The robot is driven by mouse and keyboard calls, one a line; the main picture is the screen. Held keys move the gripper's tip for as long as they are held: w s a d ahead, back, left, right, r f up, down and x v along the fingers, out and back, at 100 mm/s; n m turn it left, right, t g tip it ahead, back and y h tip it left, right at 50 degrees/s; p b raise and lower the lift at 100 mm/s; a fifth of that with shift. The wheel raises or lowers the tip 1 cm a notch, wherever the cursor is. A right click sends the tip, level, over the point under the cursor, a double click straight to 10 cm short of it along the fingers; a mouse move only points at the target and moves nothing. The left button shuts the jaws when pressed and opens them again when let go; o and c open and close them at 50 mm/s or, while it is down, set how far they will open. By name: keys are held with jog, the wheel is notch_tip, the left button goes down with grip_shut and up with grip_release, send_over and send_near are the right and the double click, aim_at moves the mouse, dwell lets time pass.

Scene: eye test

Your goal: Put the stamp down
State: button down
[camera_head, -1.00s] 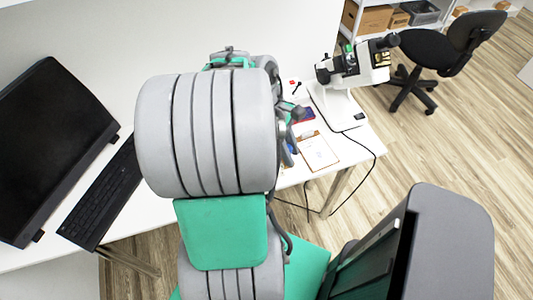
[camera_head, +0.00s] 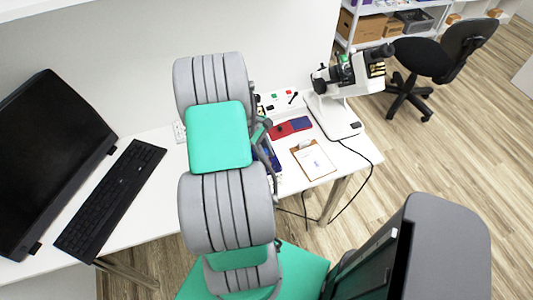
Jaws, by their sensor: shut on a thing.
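My arm, grey with green panels, rises through the middle of the head view and covers part of the white table (camera_head: 345,170). My gripper is hidden behind the arm, so its fingers and anything between them do not show. I cannot make out the stamp. A flat red and blue item (camera_head: 291,127) lies on the table just right of the arm. Some blue parts (camera_head: 268,158) show at the arm's right edge; I cannot tell what they belong to.
A clipboard with paper (camera_head: 313,160) lies near the table's front edge. A white microscope (camera_head: 340,112) stands to the right, its cable hanging over the edge. A keyboard (camera_head: 110,200) and black monitor (camera_head: 50,160) are at the left. Small items (camera_head: 275,97) lie behind the red and blue item.

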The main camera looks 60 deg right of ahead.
jog(key=shift+f, duration=0.1)
jog(key=shift+f, duration=0.15)
jog(key=c, duration=1.2)
grip_release()
jog(key=shift+o, duration=0.2)
